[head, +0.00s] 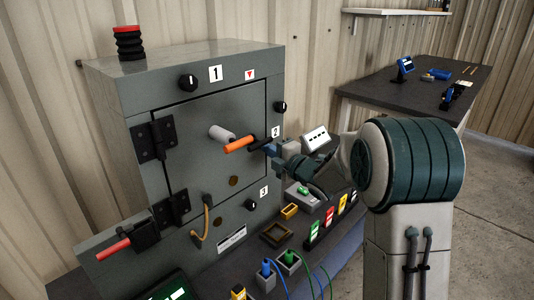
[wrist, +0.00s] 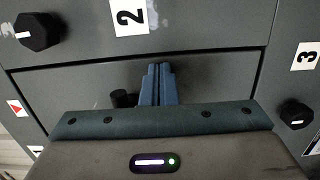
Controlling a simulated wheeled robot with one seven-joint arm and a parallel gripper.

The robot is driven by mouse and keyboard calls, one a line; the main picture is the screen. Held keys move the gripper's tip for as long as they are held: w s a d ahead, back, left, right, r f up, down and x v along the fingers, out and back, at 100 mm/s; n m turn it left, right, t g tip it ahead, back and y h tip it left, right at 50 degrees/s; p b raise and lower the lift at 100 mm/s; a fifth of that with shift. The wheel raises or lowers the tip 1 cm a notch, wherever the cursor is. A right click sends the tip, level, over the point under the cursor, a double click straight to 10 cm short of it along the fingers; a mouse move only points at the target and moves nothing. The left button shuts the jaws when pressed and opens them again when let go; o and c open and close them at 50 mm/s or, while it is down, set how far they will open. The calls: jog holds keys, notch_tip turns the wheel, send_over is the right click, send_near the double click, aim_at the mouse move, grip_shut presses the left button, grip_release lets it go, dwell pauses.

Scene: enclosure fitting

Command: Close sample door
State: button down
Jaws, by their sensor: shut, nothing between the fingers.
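The sample door (head: 185,165) is a grey panel on the front of a grey enclosure, with two black hinges (head: 152,140) on its left side. It looks close to flush with the frame; I cannot tell whether it is fully shut. A pale cylinder (head: 221,133) and an orange handle (head: 240,144) stick out from the door. My gripper (head: 270,150) is at the door's right edge, by the handle's right end; contact is unclear. In the wrist view my gripper's blue fingers (wrist: 158,84) are together and empty, pointing at the panel near a seam. A dark round part (wrist: 122,98) is left of them.
Black knobs (head: 188,82) and number labels (head: 216,73) surround the door. A red-handled lever (head: 114,249) sits at lower left, a red button (head: 129,43) on top. Connectors and cables (head: 289,260) crowd the bench below. A side table (head: 420,92) stands at right.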

jog(key=shift+w+a+r, duration=0.1)
jog(key=shift+w+r, duration=0.05)
jog(key=shift+r, duration=0.25)
jog(key=s+d+r+m+g+h+p, duration=0.1)
jog(key=s+d+r+m+h+p, duration=0.15)
jog(key=s+d+m+h, duration=0.5)
jog(key=s+d+r+m+h+p, duration=0.2)
jog(key=s+d+m+h+p, duration=0.15)
jog(key=s+d+m, duration=0.65)
jog(key=s+a+m+g+p, duration=0.1)
jog(key=s+m+g+p, duration=0.5)
jog(key=s, duration=1.4)
jog(key=m+g, duration=0.3)
jog(key=shift+s+r+g+h, duration=0.2)
jog(key=shift+r+g+h, duration=0.1)
jog(key=shift+g+h, duration=0.1)
